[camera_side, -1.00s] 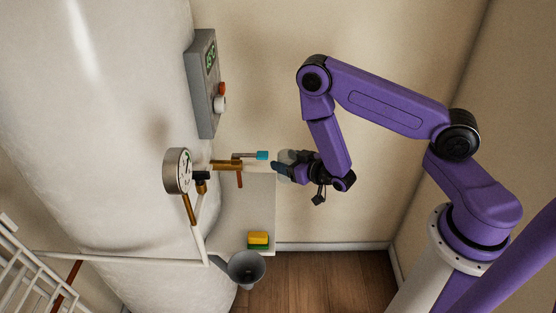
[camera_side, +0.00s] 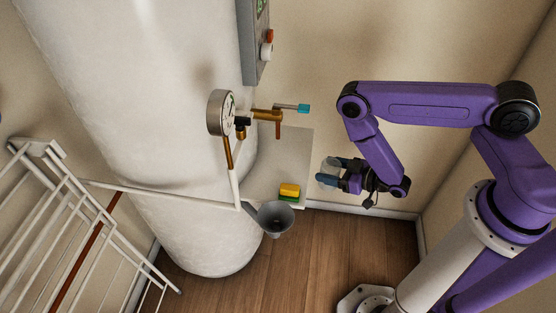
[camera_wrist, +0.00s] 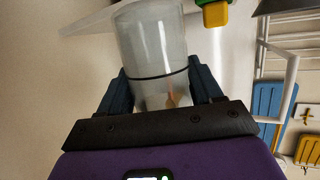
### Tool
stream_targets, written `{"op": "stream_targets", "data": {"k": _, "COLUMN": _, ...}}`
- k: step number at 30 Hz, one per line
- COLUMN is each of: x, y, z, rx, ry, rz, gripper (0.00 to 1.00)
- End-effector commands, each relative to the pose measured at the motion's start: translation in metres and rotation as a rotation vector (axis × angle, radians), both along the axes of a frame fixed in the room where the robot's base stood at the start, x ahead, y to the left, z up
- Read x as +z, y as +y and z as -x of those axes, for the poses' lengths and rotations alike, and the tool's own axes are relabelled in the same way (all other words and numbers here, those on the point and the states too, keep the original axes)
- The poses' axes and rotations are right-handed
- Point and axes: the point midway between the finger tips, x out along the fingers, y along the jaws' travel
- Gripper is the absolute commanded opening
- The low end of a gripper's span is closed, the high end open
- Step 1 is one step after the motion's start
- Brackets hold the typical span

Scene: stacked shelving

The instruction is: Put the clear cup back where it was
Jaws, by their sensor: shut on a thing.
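The clear cup (camera_side: 329,173) is held between the blue fingers of my gripper (camera_side: 338,172), just right of the pale shelf (camera_side: 296,150) beside the tank. The wrist view shows the see-through cup (camera_wrist: 152,42) with a dark line around it, one finger of my gripper (camera_wrist: 160,88) on each side. The cup appears clear of the shelf in the side view. Its end toward my palm is partly hidden by the gripper in the wrist view. I cannot tell whether anything is in it.
A yellow and green sponge (camera_side: 289,192) sits at the shelf's near edge, also in the wrist view (camera_wrist: 215,14). A grey funnel (camera_side: 275,218) is below it. A brass tap with a blue handle (camera_side: 303,108) and a gauge (camera_side: 221,112) project from the white tank (camera_side: 150,120).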

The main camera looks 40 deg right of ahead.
Motion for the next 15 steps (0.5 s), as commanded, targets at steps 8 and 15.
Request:
{"op": "stream_targets", "data": {"k": 8, "x": 0.000, "y": 0.010, "z": -0.024, "rx": -0.001, "ry": -0.004, "rz": -0.001, "gripper": 0.35}}
{"op": "stream_targets", "data": {"k": 15, "x": 0.002, "y": 0.031, "z": -0.073, "rx": 0.001, "ry": -0.009, "rz": -0.003, "gripper": 0.35}}
